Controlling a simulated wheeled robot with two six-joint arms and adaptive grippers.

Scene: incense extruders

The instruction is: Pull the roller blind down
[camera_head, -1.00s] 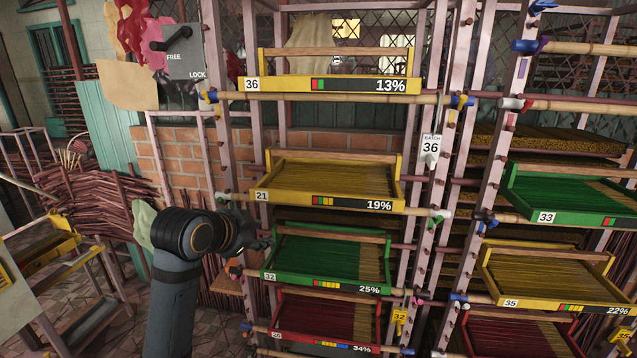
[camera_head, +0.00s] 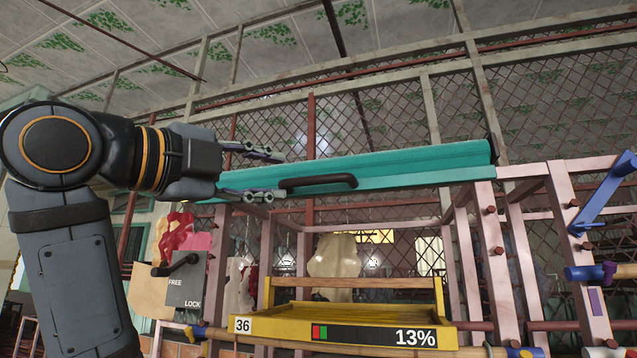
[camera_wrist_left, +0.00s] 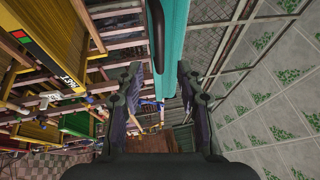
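The teal roller blind (camera_head: 400,166) is rolled up as a long bar across the top of the rack, with a dark curved handle (camera_head: 318,182) on its front. My left gripper (camera_head: 268,174) is open and empty, its fingers pointing right toward the handle at the bar's left part. In the left wrist view the blind (camera_wrist_left: 175,40) and the handle (camera_wrist_left: 156,36) lie ahead, between the lines of the open fingers (camera_wrist_left: 160,78). The handle appears just beyond the fingertips, not gripped. My right gripper is not in view.
A grey FREE/LOCK panel (camera_head: 188,292) with a black lever is at the lower left. A yellow tray (camera_head: 375,311) numbered 36 sits on the rack below the blind. Pink rack posts (camera_head: 492,250) stand at the right. Open space lies between blind and tray.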

